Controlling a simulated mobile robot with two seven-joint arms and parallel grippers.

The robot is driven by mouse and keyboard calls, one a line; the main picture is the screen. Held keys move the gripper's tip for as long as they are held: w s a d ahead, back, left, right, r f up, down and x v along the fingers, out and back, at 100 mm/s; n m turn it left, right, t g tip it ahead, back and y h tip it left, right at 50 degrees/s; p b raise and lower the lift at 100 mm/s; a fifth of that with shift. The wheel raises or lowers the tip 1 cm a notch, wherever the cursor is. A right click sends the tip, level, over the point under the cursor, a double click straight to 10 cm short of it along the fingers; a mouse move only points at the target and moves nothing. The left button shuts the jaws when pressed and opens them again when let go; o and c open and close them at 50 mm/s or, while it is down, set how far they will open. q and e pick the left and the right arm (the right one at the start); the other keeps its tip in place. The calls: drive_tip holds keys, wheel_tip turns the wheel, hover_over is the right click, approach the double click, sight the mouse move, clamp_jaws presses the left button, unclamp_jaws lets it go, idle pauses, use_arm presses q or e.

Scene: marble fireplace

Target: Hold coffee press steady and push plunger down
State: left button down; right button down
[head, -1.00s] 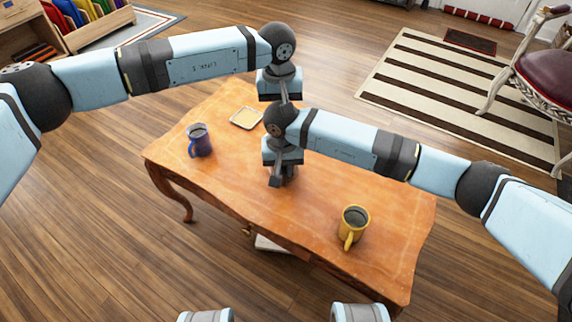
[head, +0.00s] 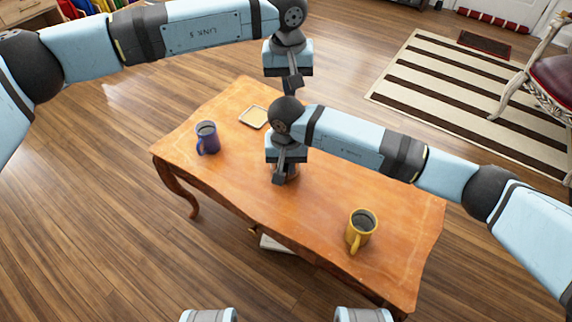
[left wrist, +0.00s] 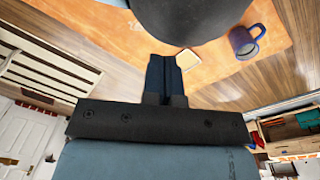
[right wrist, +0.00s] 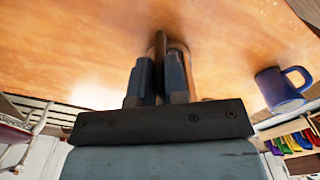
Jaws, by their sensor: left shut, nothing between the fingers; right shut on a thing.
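The coffee press (head: 293,173) stands near the middle of the wooden table, mostly hidden behind my right arm and gripper in the head view. My right gripper (head: 278,174) is shut on its dark handle (right wrist: 160,45), which shows between the fingers in the right wrist view. My left gripper (head: 292,86) is shut and empty, higher up and behind my right wrist joint. Its closed fingers also show in the left wrist view (left wrist: 164,66). The plunger is not visible, so its height cannot be told.
A purple-blue mug (head: 207,138) stands on the left of the table (head: 330,195), with a small square dish (head: 254,117) behind it. A yellow mug (head: 361,230) with dark contents stands at the front right. A striped rug (head: 455,95) lies beyond.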

use_arm(q)
drive_tip(key=shift+d+r, duration=0.1)
drive_tip(key=shift+r, duration=0.65)
drive_tip(key=shift+a+f+n+y, duration=0.15)
drive_tip(key=shift+a+f+n, duration=0.05)
drive_tip(key=shift+f+n, duration=0.7)
drive_tip(key=shift+a+f+n+y, duration=0.15)
drive_tip(key=shift+f+n, duration=0.55)
drive_tip(key=shift+n, duration=0.35)
drive_tip(key=shift+a+f+n+y, duration=0.1)
drive_tip(key=shift+a+f+n, duration=0.1)
drive_tip(key=shift+f+n, duration=0.7)
drive_tip(key=shift+f, duration=0.7)
drive_tip(key=shift+f, duration=0.4)
